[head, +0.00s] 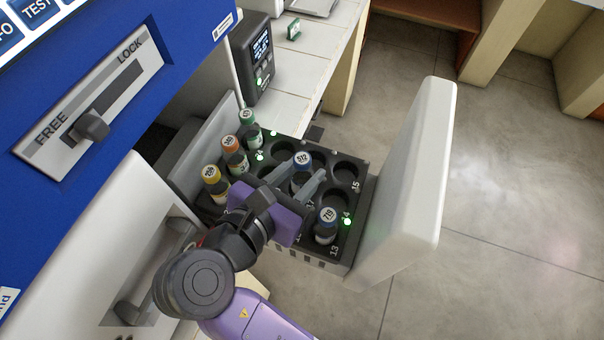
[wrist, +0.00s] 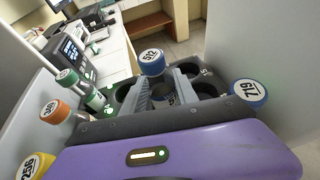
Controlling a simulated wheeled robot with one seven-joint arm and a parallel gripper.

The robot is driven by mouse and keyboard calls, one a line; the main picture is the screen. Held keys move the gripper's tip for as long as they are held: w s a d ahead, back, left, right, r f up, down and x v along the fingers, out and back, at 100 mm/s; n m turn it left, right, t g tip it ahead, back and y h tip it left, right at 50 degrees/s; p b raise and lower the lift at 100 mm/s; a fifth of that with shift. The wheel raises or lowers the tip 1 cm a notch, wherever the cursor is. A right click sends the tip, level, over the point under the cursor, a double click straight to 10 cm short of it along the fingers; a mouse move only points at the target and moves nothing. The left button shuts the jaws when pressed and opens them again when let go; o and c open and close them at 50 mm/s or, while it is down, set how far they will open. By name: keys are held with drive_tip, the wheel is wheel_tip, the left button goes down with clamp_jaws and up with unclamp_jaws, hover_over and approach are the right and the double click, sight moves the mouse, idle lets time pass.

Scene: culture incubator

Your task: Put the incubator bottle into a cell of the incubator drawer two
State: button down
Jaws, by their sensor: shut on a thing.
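The incubator drawer (head: 412,185) is pulled out, with a dark rack (head: 320,158) of round cells. My gripper (head: 298,181) is over the rack, its grey fingers shut on the blue-capped incubator bottle marked 512 (head: 302,161). In the wrist view, the 512 cap (wrist: 152,61) stands beyond the fingers (wrist: 164,92). The bottle is over the middle of the rack, near its empty cells. Its lower end is hidden by the fingers and rack, so I cannot tell whether it is inside a cell.
Green (head: 247,122), orange (head: 233,151) and yellow (head: 213,180) capped bottles stand along the rack's left side. A blue-capped bottle marked 719 (head: 327,222) stands at the front right. Open cells show at the back and right. The tall drawer front bounds the right side.

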drive_tip(key=shift+f, duration=0.7)
drive_tip(key=c, duration=0.9)
unclamp_jaws()
drive_tip(key=shift+f, duration=0.15)
drive_tip(key=shift+c, duration=0.2)
drive_tip(key=v, duration=1)
drive_tip(key=shift+s+a+r, duration=0.15)
drive_tip(key=shift+s+r, duration=0.1)
drive_tip(key=shift+r, duration=0.05)
drive_tip(key=shift+s+a+r, duration=0.2)
drive_tip(key=shift+s+a, duration=0.1)
drive_tip(key=shift+s, duration=0.35)
